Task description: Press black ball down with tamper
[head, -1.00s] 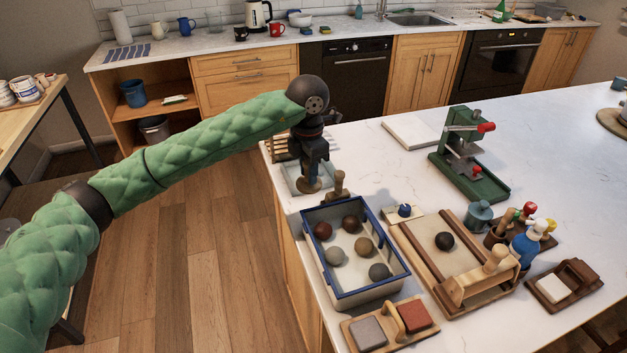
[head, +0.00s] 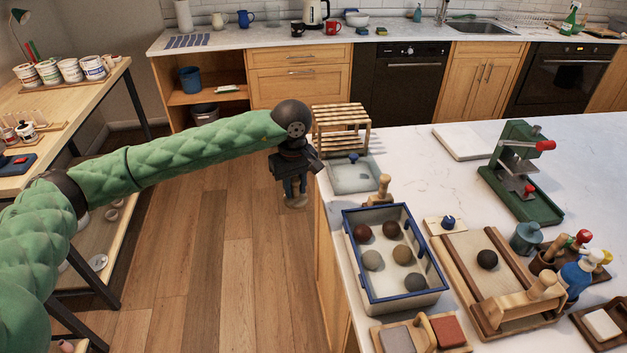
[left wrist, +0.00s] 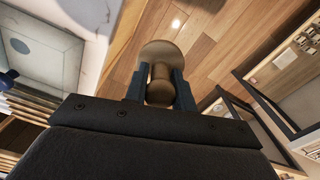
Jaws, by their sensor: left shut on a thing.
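The black ball (head: 487,259) rests on the pale bed of a wooden frame with side rails (head: 455,270) on the white counter. My left gripper (head: 295,187) is shut on the wooden tamper (head: 297,202), which hangs below the fingers with its round foot down. They are left of the counter edge, over the floor, well apart from the ball. In the left wrist view the tamper's handle sits between the dark fingers (left wrist: 160,92), with its disc foot (left wrist: 161,53) beyond. My right gripper is not in view.
A blue-rimmed tray (head: 367,284) of several clay balls stands between my gripper and the wooden frame. A green press (head: 522,175) and a tool holder (head: 548,258) stand farther right. A slatted rack (head: 341,128) is behind.

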